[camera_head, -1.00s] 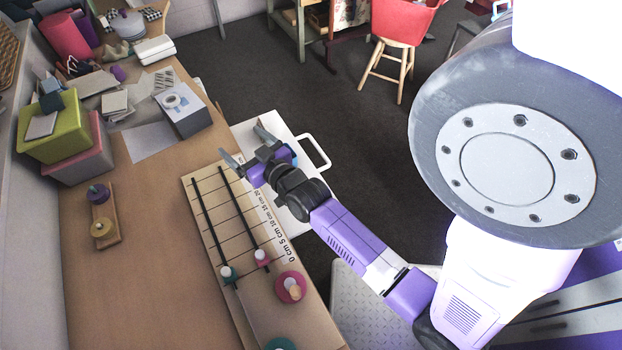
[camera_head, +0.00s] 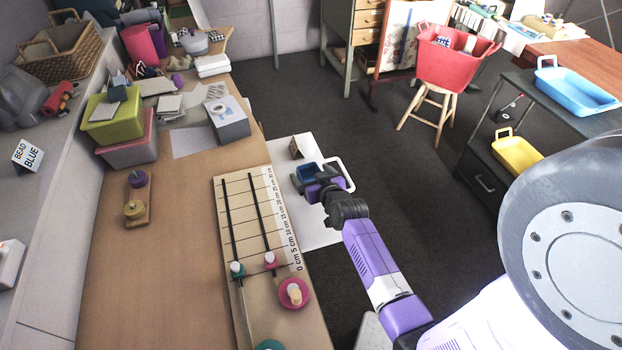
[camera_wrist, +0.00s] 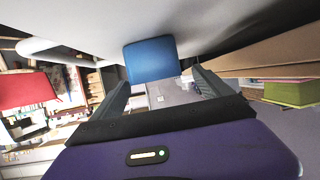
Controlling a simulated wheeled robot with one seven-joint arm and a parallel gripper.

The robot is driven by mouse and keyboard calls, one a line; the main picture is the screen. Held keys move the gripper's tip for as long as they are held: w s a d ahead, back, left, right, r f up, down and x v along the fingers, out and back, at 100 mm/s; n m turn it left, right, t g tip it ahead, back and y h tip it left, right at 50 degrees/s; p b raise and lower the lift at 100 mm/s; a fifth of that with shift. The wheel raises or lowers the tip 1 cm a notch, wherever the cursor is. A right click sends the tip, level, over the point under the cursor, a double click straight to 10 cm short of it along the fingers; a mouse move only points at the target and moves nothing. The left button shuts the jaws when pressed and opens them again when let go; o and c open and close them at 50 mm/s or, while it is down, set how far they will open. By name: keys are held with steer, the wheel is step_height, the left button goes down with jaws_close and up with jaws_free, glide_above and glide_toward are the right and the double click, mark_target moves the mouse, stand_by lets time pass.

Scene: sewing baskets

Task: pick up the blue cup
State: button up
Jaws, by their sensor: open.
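The blue cup (camera_head: 306,172) is on a white tray-like surface (camera_head: 316,236) beside the long wooden table, partly hidden by my gripper in the head view. In the wrist view, the blue cup (camera_wrist: 150,60) is straight ahead, just past the fingertips. My gripper (camera_wrist: 161,80) is open, with one finger on each side of the view and nothing held between them. In the head view, my gripper (camera_head: 312,182) is right at the cup. I cannot tell whether the fingers touch it.
A small tan card (camera_head: 296,148) stands behind the cup. A white handle (camera_head: 343,173) sticks out on the right. A wooden measuring board (camera_head: 243,213) lies left on the table (camera_head: 190,260). A red tub (camera_head: 452,58) sits on a stool; dark floor (camera_head: 400,160) is clear.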

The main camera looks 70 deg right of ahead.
mark_target(306, 167)
steer(key=shift+x, duration=2.75)
steer(key=shift+s+d, duration=0.15)
steer(key=c, duration=1.4)
